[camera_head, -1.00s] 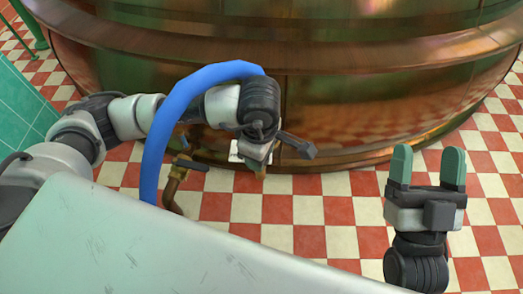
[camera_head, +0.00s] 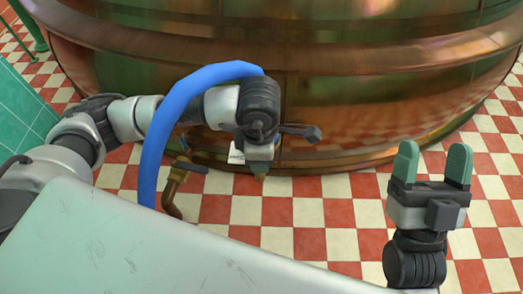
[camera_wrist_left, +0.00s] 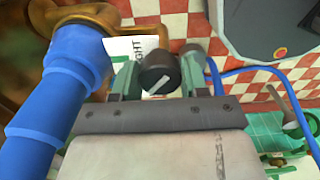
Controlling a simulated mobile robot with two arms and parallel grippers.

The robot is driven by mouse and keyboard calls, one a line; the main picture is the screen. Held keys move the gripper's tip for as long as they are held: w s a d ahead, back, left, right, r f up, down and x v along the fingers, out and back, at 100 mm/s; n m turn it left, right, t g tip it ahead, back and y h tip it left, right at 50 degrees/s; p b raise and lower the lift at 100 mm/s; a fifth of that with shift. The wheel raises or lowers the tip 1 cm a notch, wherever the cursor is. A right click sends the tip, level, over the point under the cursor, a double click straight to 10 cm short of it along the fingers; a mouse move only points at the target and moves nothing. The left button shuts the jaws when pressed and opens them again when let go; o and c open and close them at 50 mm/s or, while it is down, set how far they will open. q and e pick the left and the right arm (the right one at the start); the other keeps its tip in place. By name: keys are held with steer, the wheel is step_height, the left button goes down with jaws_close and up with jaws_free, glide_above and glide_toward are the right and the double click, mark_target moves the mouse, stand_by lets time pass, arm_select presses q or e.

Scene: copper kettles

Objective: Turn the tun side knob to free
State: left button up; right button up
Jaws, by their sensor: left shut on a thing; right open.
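The side knob (camera_wrist_left: 158,72) is dark and round with a white pointer line, seen in the left wrist view. The line slants from lower left to upper right. My left gripper (camera_head: 260,172) is at the lower wall of the copper tun (camera_head: 350,110) and is shut on the knob, one green finger on each side. The head view hides the knob behind this gripper. A white label (camera_wrist_left: 128,48) is partly covered by the finger and knob; its lettering is not fully readable. My right gripper (camera_head: 432,165) is open and empty, to the right, over the floor.
A blue hose (camera_head: 155,125) arches in front of my left arm; it is also close on the left in the wrist view (camera_wrist_left: 62,85). A brass pipe with a valve (camera_head: 176,180) stands left of the gripper. Checkered floor (camera_head: 330,212) lies clear between the grippers.

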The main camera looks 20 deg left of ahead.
arm_select(q)
steer(key=shift+w+r, duration=0.15)
steer(key=shift+w, duration=0.05)
steer(key=o, duration=0.9)
steer(key=shift+s, duration=0.1)
steer(key=shift+r, duration=0.5)
step_height(320, 180, up, 8)
steer(key=p, duration=0.3)
steer(key=shift+r, duration=0.85)
arm_select(e)
step_height(320, 180, down, 8)
steer(key=w+g+h, duration=0.2)
steer(key=g+h, duration=0.1)
steer(key=g, duration=0.5)
steer(key=shift+d, duration=0.3)
